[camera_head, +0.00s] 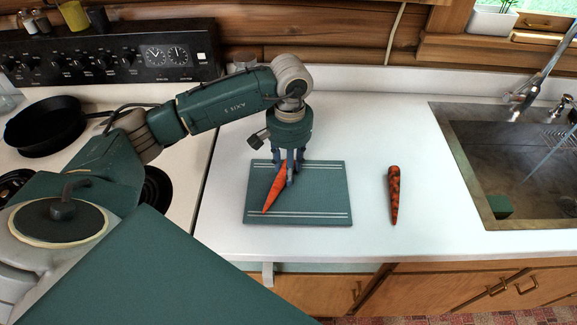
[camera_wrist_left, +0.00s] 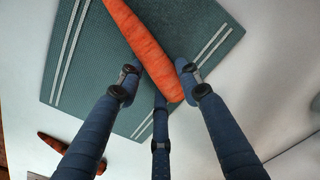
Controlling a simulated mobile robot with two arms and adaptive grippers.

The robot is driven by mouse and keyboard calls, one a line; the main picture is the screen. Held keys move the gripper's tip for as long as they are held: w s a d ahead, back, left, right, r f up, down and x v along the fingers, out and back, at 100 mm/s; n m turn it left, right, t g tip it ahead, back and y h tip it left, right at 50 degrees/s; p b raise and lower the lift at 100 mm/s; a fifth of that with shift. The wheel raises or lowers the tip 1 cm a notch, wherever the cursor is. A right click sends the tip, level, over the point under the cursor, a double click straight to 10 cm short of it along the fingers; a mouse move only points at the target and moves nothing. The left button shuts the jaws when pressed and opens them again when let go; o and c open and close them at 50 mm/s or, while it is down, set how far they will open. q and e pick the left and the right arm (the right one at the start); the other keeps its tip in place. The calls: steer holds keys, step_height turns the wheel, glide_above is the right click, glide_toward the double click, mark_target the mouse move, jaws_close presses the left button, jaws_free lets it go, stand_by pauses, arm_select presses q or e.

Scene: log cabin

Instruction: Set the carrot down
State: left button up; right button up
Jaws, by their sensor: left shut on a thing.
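A plain orange carrot (camera_head: 272,193) is over the green cutting board (camera_head: 330,205) on the white counter. My left gripper (camera_head: 288,173) is shut on this carrot from above. In the left wrist view the carrot (camera_wrist_left: 143,45) runs between the fingers near its thick end, with the board (camera_wrist_left: 100,60) behind it. I cannot tell whether the carrot touches the board. A second, darker mottled carrot (camera_head: 394,195) lies on the bare counter to the right of the board. It also shows in the left wrist view (camera_wrist_left: 62,147). My right gripper is not in view.
A stove with a black pan (camera_head: 45,127) is on the left. A metal sink (camera_head: 515,165) with a faucet is on the right. The counter is clear around the board except for the second carrot. Wooden cabinets are below.

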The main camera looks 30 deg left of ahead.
arm_select(q)
steer(key=o, duration=1.3)
steer(key=shift+r, duration=0.3)
step_height(320, 180, up, 12)
steer(key=b, duration=0.3)
steer(key=shift+d+f, duration=0.1)
steer(key=shift+f, duration=0.1)
